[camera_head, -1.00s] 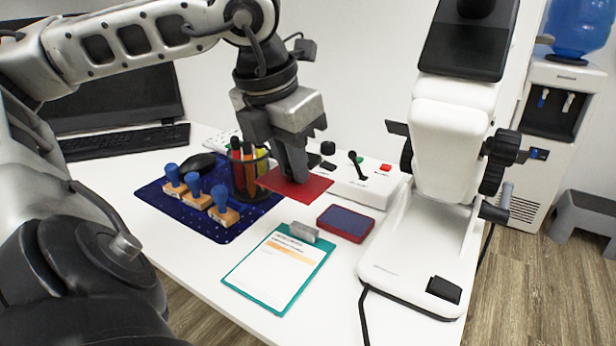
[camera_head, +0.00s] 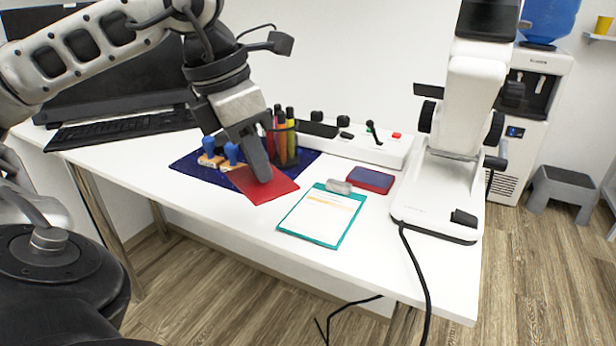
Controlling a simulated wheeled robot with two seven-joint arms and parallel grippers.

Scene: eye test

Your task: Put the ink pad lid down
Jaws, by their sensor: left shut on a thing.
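The ink pad lid (camera_head: 278,188) is a flat red square. My left gripper (camera_head: 260,176) is shut on it, fingers pointing down. The lid is at or just above the table, over the front right edge of the dark blue mat; I cannot tell whether it touches. The open ink pad (camera_head: 369,180), a blue pad in a red case, lies to the right on the white table, beyond the clipboard. My right gripper is not in view.
A teal clipboard (camera_head: 287,229) with a paper lies right of the lid. Blue-handled stamps (camera_head: 232,154) and a pen cup (camera_head: 285,146) stand on the mat (camera_head: 190,168). A white control box (camera_head: 388,153) and a microscope (camera_head: 436,195) stand behind and right. The table's front left is clear.

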